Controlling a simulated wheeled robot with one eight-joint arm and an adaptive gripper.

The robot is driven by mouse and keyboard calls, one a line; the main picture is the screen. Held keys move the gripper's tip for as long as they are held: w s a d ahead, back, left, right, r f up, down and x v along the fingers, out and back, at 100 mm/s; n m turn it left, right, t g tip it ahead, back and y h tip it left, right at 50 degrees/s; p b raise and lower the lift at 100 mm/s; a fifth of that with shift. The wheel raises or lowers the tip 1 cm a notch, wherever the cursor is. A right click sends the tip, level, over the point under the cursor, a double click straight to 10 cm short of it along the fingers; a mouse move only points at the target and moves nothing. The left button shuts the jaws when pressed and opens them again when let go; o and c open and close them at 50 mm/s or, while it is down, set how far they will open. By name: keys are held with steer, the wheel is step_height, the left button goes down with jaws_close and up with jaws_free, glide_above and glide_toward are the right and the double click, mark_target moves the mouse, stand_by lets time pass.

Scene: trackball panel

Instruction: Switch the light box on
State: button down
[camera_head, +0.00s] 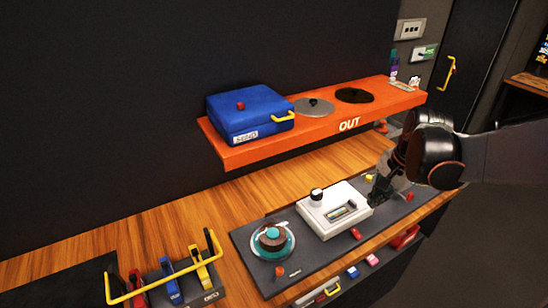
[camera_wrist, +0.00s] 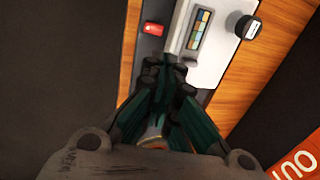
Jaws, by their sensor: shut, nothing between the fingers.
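The white box, which looks like the light box (camera_head: 333,222), sits on a dark panel (camera_head: 300,258) on the wooden counter. It has a black-topped knob (camera_head: 317,195) and a small window with a coloured strip (camera_head: 342,213). In the wrist view the box (camera_wrist: 212,66), strip (camera_wrist: 199,30) and knob (camera_wrist: 247,27) show beyond my fingers. A red switch (camera_head: 355,233) sits on the panel in front of the box, also in the wrist view (camera_wrist: 153,29). My gripper (camera_head: 374,199) is shut and empty, over the box's right end (camera_wrist: 165,66). I cannot tell whether the window is lit.
A round teal-rimmed device (camera_head: 271,240) stands left of the box. An orange shelf (camera_head: 300,137) marked OUT holds a blue case (camera_head: 249,108) behind. A yellow-handled rack (camera_head: 165,268) is at the front left. Bare wood (camera_head: 190,212) lies behind the panel.

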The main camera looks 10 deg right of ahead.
mark_target(356, 234)
steer(key=shift+s+d, duration=0.2)
steer(key=shift+s, duration=0.05)
steer(key=shift+f, duration=0.15)
steer(key=b+x, duration=0.5)
steer(key=x, duration=0.8)
steer(key=shift+a+f, duration=0.2)
steer(key=shift+f, duration=0.25)
